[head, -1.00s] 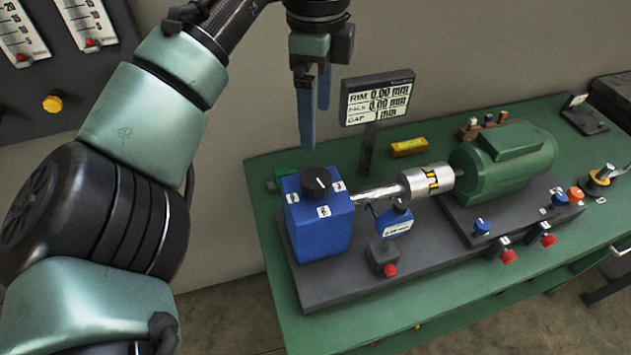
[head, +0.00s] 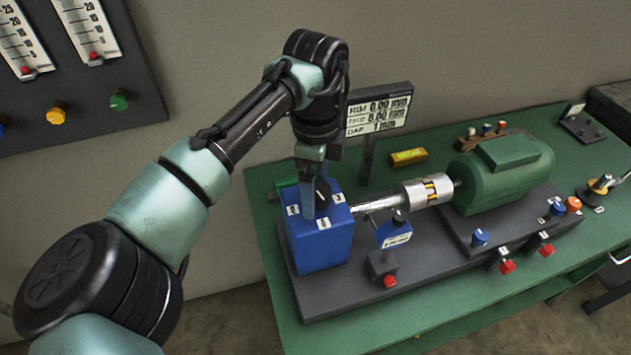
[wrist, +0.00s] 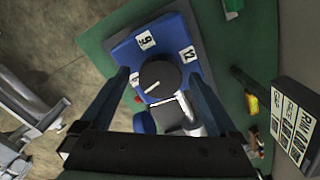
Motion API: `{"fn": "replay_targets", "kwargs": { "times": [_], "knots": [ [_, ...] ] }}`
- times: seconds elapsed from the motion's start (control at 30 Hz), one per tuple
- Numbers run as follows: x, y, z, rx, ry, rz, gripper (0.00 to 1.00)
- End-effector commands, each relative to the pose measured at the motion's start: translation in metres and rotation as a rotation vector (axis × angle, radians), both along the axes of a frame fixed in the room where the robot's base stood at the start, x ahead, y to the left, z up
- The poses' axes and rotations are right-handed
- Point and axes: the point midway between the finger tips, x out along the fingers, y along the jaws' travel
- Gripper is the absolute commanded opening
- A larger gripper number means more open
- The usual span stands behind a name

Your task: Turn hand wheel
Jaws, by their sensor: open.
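The black hand wheel (wrist: 159,80) sits on top of the blue box (head: 322,240); in the wrist view it carries a light pointer line, and labels such as 9 and 12 stand around it on the blue top. In the head view the wheel (head: 322,192) is partly hidden by my fingers. My gripper (head: 313,208) points down over the box. In the wrist view its two blue fingers (wrist: 160,85) are apart, one on each side of the wheel. I cannot tell whether they touch it.
A shaft and silver coupling (head: 424,190) join the box to a green motor (head: 502,172). A display (head: 378,110) on a post stands close behind my gripper. A small blue gauge (head: 393,230) and a red button (head: 390,281) are at the right. The green bench front (head: 350,335) is clear.

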Motion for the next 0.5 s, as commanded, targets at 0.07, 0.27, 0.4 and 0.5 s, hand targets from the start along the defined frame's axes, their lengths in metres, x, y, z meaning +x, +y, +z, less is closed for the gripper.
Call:
{"fn": "replay_targets", "kwargs": {
  "times": [0.07,0.27,0.4,0.5],
  "knots": [
    [0.0,0.0002,-0.0003,0.0,0.0,0.0,0.95],
    [0.0001,0.0002,0.0,0.0,0.0,0.001,0.79],
    [0.0001,0.0002,0.0002,0.0,0.0,0.001,0.54],
    [0.0,0.0002,0.0003,0.0,0.0,0.001,0.36]
  ]
}}
